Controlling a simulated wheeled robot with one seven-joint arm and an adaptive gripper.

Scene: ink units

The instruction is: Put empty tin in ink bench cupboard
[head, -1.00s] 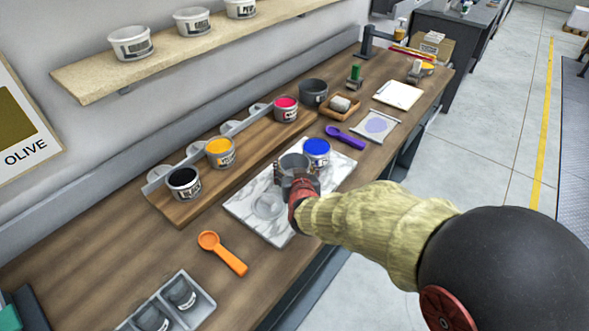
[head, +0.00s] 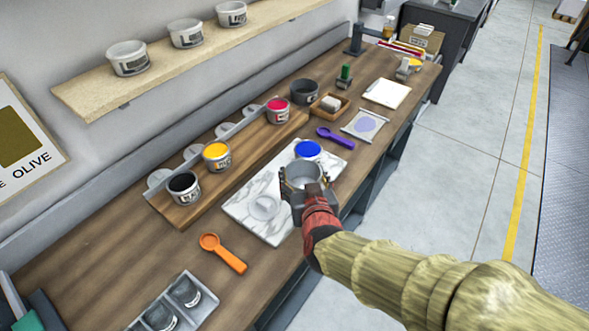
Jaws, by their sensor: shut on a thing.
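My gripper (head: 305,187) is shut on an empty grey tin (head: 306,173). The tin is upright with its open top showing a bare pale inside. It is held over the right part of the marble slab (head: 243,217), in front of the blue ink tin (head: 307,150), and hides part of that tin. I cannot tell how high it is above the slab. The ink bench (head: 110,262) has dark openings under its top along the right side, and the cupboard space (head: 352,217) there shows only in part behind my arm.
Black (head: 184,187), yellow (head: 217,156) and red (head: 278,110) ink tins stand on a wooden board. An orange scoop (head: 222,253) and a purple scoop (head: 335,138) lie on the bench. Open floor (head: 470,190) lies to the right.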

